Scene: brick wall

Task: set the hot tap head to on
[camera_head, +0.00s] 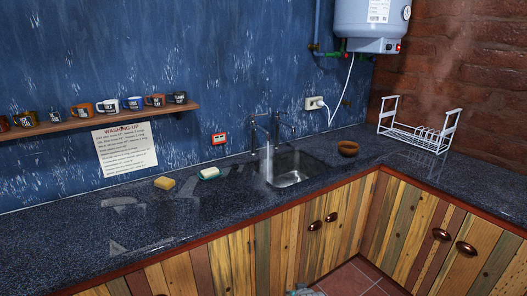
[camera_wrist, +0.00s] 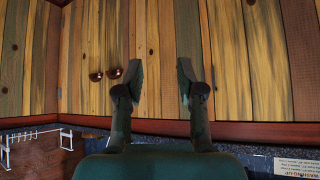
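Two slim metal taps stand at the back of the sink (camera_head: 290,178) in the head view: a left tap (camera_head: 253,133) and a right tap (camera_head: 280,127). Their heads are too small to tell which is hot or how each is set. A pale streak, perhaps running water, shows below the left tap at the sink's left side. My gripper (camera_wrist: 157,75) is open and empty in the wrist view, its two fingers apart in front of the wooden cabinet doors. It is away from the taps, which do not show in the wrist view.
A yellow sponge (camera_head: 164,183) and a soap dish (camera_head: 209,173) lie left of the sink on the dark counter (camera_head: 60,225). A brown ring-shaped item (camera_head: 348,148) and a white rack (camera_head: 420,128) stand to the right. A mug shelf (camera_head: 100,119) and a water heater (camera_head: 371,20) are above.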

